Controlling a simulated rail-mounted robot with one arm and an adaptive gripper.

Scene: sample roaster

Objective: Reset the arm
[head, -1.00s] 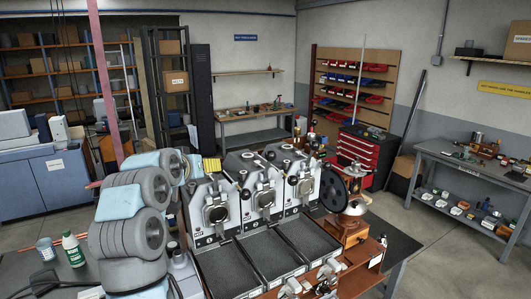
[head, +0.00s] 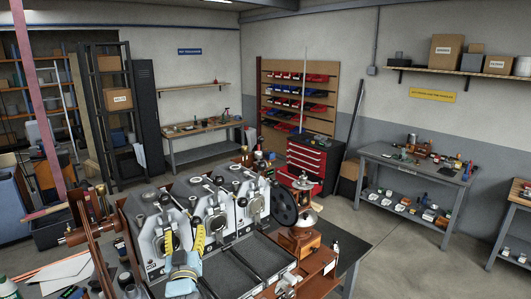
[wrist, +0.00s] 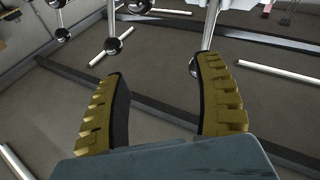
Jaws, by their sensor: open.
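My gripper (head: 184,233) has two ribbed yellow fingers on a pale blue wrist body. In the head view it is in front of the left part of the sample roaster (head: 252,262), a machine with three upright round-fronted units and dark trays before them. In the wrist view the fingers of my gripper (wrist: 162,68) stand wide apart with nothing between them. Beyond them are grey surfaces, dark bars and shiny metal rods and knobs. I cannot tell whether the fingers touch the machine. Most of the arm is out of view.
A copper-coloured hand grinder (head: 300,232) and a black wheel (head: 284,206) stand at the roaster's right. A red tool chest (head: 312,160) is behind it. A workbench (head: 418,166) stands at the right. Loose papers (head: 58,275) lie at lower left. Open floor lies between roaster and workbench.

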